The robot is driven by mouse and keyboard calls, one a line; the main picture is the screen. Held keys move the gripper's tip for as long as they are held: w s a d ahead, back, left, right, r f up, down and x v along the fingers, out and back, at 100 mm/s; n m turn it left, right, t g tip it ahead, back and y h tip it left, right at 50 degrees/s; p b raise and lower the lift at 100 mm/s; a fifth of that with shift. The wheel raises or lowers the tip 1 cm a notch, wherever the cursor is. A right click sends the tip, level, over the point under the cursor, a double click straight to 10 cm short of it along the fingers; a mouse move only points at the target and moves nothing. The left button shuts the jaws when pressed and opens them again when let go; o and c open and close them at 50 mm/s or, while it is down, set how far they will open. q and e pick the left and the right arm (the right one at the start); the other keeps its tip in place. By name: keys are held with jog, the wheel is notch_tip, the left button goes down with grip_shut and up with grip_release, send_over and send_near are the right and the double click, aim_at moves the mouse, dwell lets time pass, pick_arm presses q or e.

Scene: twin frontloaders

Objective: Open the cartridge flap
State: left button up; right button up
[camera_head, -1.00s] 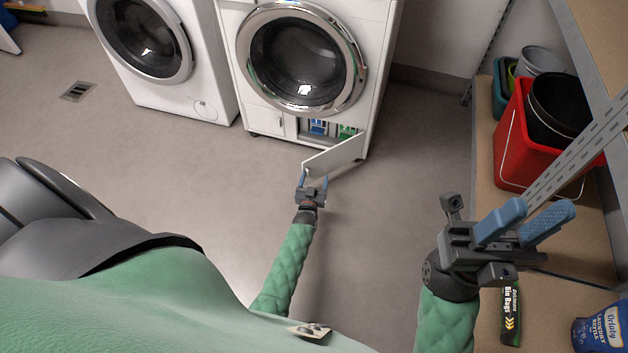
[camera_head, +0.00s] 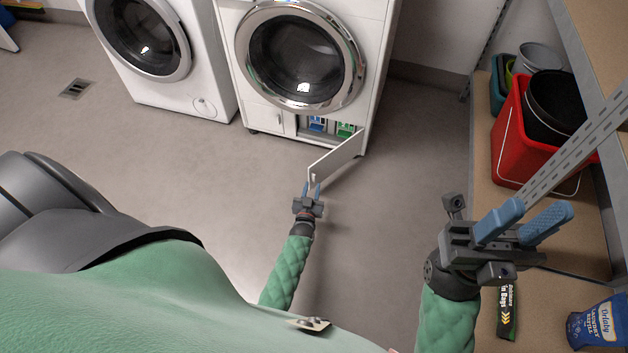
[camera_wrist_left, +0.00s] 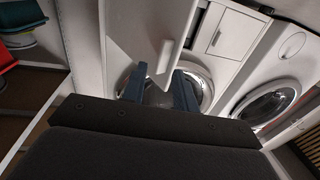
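The white cartridge flap (camera_head: 338,156) at the lower right of the right-hand washing machine stands swung well out from its front, attached on its right side. Behind it, a blue cartridge (camera_head: 317,124) and a green cartridge (camera_head: 345,130) show in the open compartment. My left gripper (camera_head: 312,186) is at the flap's free end. In the left wrist view, its two dark blue fingers (camera_wrist_left: 160,80) are apart, with the flap's small white handle (camera_wrist_left: 165,56) just ahead of and between the tips. Contact cannot be told. My right gripper (camera_head: 523,220) is open and empty at the right.
A second washing machine (camera_head: 165,60) stands to the left. A shelf (camera_head: 487,150) on the right holds a red bucket (camera_head: 508,135), bin bags (camera_head: 508,310) and a laundry refill bag (camera_head: 598,325). The floor (camera_head: 200,175) before the machines is clear.

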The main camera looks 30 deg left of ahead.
pick_arm(q)
jog(key=shift+a+v, duration=0.2)
jog(key=shift+v, duration=0.9)
jog(key=shift+s, duration=0.1)
jog(key=shift+c, duration=0.2)
